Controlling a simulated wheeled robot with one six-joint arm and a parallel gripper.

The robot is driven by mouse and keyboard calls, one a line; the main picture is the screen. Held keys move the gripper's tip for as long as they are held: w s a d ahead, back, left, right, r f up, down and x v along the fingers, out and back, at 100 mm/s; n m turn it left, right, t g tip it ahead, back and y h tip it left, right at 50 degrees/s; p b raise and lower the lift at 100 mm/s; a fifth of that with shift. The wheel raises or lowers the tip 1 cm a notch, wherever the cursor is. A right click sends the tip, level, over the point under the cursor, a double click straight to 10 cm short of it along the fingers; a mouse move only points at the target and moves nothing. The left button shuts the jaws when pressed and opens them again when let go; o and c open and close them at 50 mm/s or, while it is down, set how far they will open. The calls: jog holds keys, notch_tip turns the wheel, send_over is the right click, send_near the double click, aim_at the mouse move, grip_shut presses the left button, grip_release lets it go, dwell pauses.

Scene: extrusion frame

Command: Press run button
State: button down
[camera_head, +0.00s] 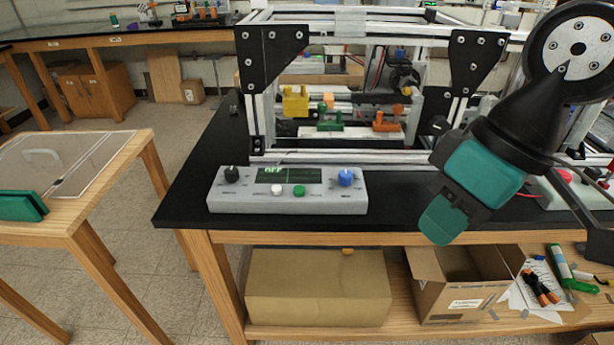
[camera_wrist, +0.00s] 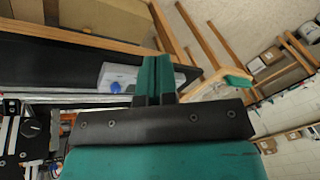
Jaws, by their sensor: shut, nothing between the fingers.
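A grey control box (camera_head: 285,206) sits near the front edge of the black bench top. Its small dark screen (camera_head: 290,175) shows green text that seems to read OFF. Below the screen are a white button (camera_head: 277,190) and a green button (camera_head: 299,191); their labels are too small to read. A black knob (camera_head: 232,174) is on the left and a blue knob (camera_head: 346,177) on the right. My gripper (camera_head: 436,228) is shut and empty, right of the box and apart from it. In the wrist view my gripper (camera_wrist: 156,62) partly covers the box (camera_wrist: 122,72).
An aluminium extrusion frame (camera_head: 350,157) stands behind the box, holding yellow, green and orange parts. A device with a red button (camera_head: 564,175) stands at the right. A wooden table (camera_head: 90,185) stands at the left.

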jog(key=w+a+r+n+h+p, duration=0.1)
jog(key=w+a+n+p, duration=0.15)
jog(key=w, duration=0.45)
jog(key=w+a+r+n+h+p, duration=0.1)
jog(key=w+a+r+n, duration=0.15)
jog(key=w, duration=0.55)
jog(key=n+h+p, duration=0.2)
jog(key=n, duration=0.3)
send_over(305, 189)
notch_tip(305, 189, down, 4)
jog(key=f, duration=0.1)
jog(key=shift+r, duration=0.2)
notch_tip(305, 189, down, 14)
jog(key=p, duration=0.4)
jog(key=shift+r, duration=0.15)
